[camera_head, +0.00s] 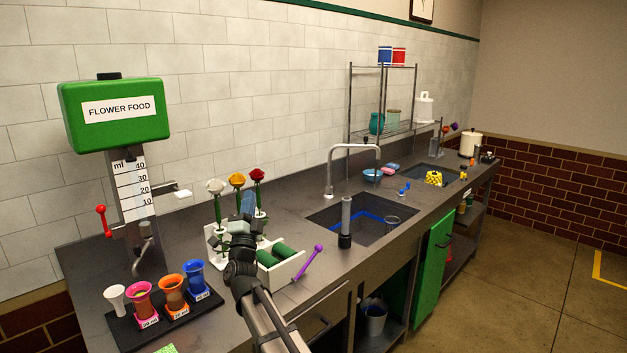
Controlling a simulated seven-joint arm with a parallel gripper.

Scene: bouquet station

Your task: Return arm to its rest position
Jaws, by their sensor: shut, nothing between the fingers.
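My arm rises from the bottom of the head view, and my gripper (241,226) is at the white flower rack (217,243) on the counter. The gripper is shut and holds nothing. It covers part of the rack, and I cannot tell whether it touches it. A white flower (215,186), an orange flower (237,180) and a red flower (257,175) stand upright at the rack, behind the gripper.
A white box with green rolls (286,254) and a purple stick (309,262) lie right of my gripper. Several coloured cups, including a blue one (196,277), stand on a black tray (128,334) at left. The flower food dispenser (112,150) stands behind. A sink (364,222) is to the right.

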